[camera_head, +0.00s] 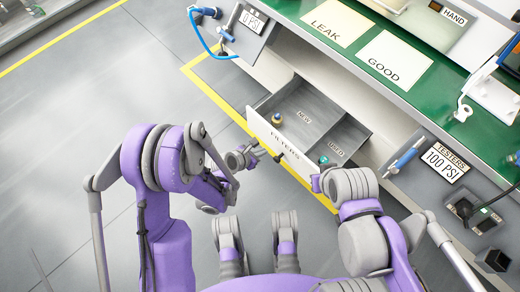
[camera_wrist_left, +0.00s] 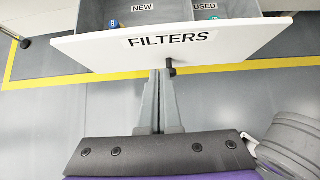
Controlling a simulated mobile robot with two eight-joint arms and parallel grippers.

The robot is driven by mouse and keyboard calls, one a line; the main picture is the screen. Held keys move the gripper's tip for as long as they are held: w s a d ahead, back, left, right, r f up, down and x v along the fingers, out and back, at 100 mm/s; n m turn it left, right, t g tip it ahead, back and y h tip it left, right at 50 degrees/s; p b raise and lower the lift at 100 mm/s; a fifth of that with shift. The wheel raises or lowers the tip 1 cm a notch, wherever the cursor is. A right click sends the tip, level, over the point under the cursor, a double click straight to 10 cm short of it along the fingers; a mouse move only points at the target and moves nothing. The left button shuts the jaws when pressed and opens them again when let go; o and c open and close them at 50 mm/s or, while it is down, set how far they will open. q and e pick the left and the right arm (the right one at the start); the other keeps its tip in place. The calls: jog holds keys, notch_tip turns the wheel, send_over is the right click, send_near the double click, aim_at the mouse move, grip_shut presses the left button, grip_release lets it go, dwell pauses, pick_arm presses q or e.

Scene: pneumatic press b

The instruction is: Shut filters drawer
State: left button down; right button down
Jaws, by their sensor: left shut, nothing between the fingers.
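The filters drawer (camera_head: 350,135) stands open, pulled out from under the green-topped bench. Its white front (camera_head: 264,133) reads FILTERS, and it also shows in the left wrist view (camera_wrist_left: 100,45). A small dark knob (camera_head: 279,157) sticks out of the front; it shows in the left wrist view (camera_wrist_left: 171,68) too. My left gripper (camera_wrist_left: 160,73) is shut and empty, its tips close beside the knob; I cannot tell whether they touch. A gold-and-blue filter (camera_head: 277,119) is in the NEW compartment and a teal one (camera_head: 323,159) in the USED compartment. My right arm is right of the drawer; its fingers are hidden.
The green bench top (camera_head: 300,12) carries LEAK (camera_head: 338,22) and GOOD (camera_head: 394,60) sheets. A 0 PSI panel (camera_head: 245,28) with a blue hose is left of the drawer, a 100 PSI testers panel (camera_head: 440,165) right of it. Open grey floor lies at left.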

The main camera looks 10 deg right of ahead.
aim_at(282, 141)
pick_arm(q)
jog(key=w+d+f, duration=0.1)
jog(key=d, duration=0.1)
jog(key=w+d+f+b, duration=0.1)
jog(key=w+d+f, duration=0.1)
jog(key=w+d+f+b, duration=0.1)
jog(key=d, duration=0.1)
jog(key=shift+w+f, duration=0.3)
jog(key=shift+w, duration=0.05)
jog(key=shift+w+d, duration=0.3)
jog(key=shift+d, duration=0.1)
